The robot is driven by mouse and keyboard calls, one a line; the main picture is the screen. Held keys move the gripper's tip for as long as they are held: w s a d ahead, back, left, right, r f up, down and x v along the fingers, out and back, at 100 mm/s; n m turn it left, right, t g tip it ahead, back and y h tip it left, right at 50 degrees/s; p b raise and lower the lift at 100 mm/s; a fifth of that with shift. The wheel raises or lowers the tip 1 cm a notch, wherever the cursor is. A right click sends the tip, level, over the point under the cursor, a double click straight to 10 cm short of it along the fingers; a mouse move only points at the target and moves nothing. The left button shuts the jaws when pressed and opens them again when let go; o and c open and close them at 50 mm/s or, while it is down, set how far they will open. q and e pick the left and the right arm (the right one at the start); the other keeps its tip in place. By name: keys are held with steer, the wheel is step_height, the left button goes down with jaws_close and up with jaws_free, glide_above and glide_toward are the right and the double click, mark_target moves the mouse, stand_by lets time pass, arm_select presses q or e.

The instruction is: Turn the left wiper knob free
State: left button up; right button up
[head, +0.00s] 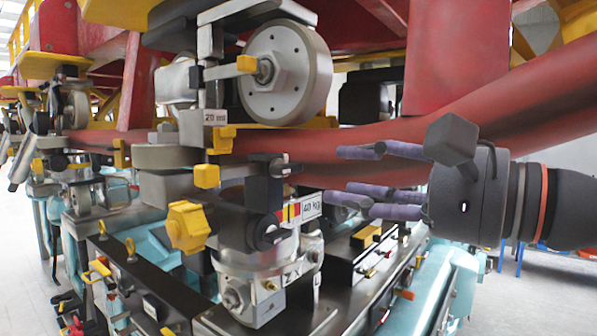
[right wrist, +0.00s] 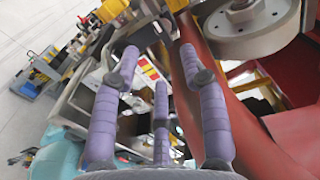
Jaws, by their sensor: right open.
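A yellow lobed knob (head: 188,227) sits on the near side of the wheel assembly in the head view. My left gripper is not in view.
A thick red tube (head: 400,145) runs just behind my right gripper. A large grey wheel (head: 287,72) is above. Below lies a dark track bed (head: 345,262) with yellow and orange fittings. Free room is at the lower right, over the floor.

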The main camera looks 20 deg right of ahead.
mark_target(293, 173)
steer(key=x, duration=0.8)
steer(key=shift+w+a+p, duration=0.1)
steer(key=shift+w+p, duration=0.1)
steer(key=shift+p, duration=0.1)
steer(key=shift+w, duration=0.15)
jaws_close()
